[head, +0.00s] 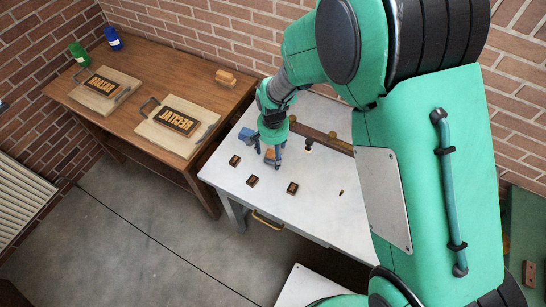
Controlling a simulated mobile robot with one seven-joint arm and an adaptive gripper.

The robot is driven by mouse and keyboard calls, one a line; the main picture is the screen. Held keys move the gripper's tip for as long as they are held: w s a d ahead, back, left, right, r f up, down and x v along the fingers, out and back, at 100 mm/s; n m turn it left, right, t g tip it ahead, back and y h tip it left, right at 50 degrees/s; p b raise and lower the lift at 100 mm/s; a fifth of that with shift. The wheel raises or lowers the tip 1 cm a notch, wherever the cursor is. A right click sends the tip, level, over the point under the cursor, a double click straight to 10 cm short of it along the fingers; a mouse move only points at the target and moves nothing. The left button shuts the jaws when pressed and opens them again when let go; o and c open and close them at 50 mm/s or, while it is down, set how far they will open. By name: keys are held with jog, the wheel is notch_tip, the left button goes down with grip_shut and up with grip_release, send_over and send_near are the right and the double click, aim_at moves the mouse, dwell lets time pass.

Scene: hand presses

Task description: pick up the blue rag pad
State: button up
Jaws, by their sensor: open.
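A small blue block-like thing (247,133), which looks like the blue rag pad, is on the white table near its left edge. My gripper (264,157) points down over the same table, just right of the blue thing and nearer the camera. Its fingers are apart. A tan-orange thing (269,155) shows between or behind the fingers; I cannot tell whether they touch it. My wrist and fingers may hide part of the blue thing.
Several small dark stamp blocks (292,188) lie along the white table's front (325,218). A brown bar (325,138) and a dark-handled tool (308,144) lie behind. The wooden table (160,75) holds two boards, green and blue jars and a tan block (226,77).

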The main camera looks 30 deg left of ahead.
jog(key=shift+f, duration=0.85)
jog(key=c, duration=1.3)
jog(key=shift+r, duration=0.15)
jog(key=shift+c, duration=0.2)
jog(key=shift+r, duration=0.5)
jog(key=shift+s+d+r+p, duration=0.15)
jog(key=shift+r+p, duration=0.05)
jog(key=shift+r, duration=0.45)
jog(key=shift+s+d+r+p, duration=0.1)
jog(key=shift+d+r+p, duration=0.1)
jog(key=shift+r, duration=0.4)
jog(key=s+d, duration=0.3)
jog(key=s+d+r+p, duration=0.1)
jog(key=s+d, duration=0.6)
jog(key=shift+s+d+r, duration=0.15)
jog(key=shift+s+d, duration=0.2)
